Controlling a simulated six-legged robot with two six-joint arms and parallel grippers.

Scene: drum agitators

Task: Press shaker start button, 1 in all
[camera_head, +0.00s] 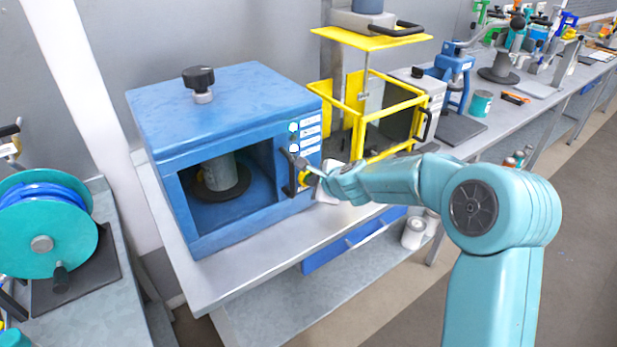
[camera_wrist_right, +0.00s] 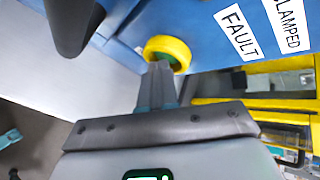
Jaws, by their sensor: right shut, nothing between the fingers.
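The blue shaker (camera_head: 215,105) stands on the bench with its front opening facing me. A grey can (camera_head: 219,172) stands inside on a dark disc. A button with a yellow collar (camera_head: 303,177) sits low on the right of its front, below the labelled lamps. In the right wrist view its yellow ring (camera_wrist_right: 168,47) surrounds a green centre, partly hidden by my fingers. My right gripper (camera_head: 318,176) is shut and empty, its fingertips (camera_wrist_right: 160,68) overlapping the green centre in that view. I cannot tell whether they press it. My left gripper is not in view.
A black handle (camera_head: 290,174) stands just left of the button and also shows in the right wrist view (camera_wrist_right: 72,25). A yellow-framed machine (camera_head: 385,117) stands to the right of the shaker. A teal reel (camera_head: 42,240) is at the far left. Bare bench (camera_head: 235,280) lies in front.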

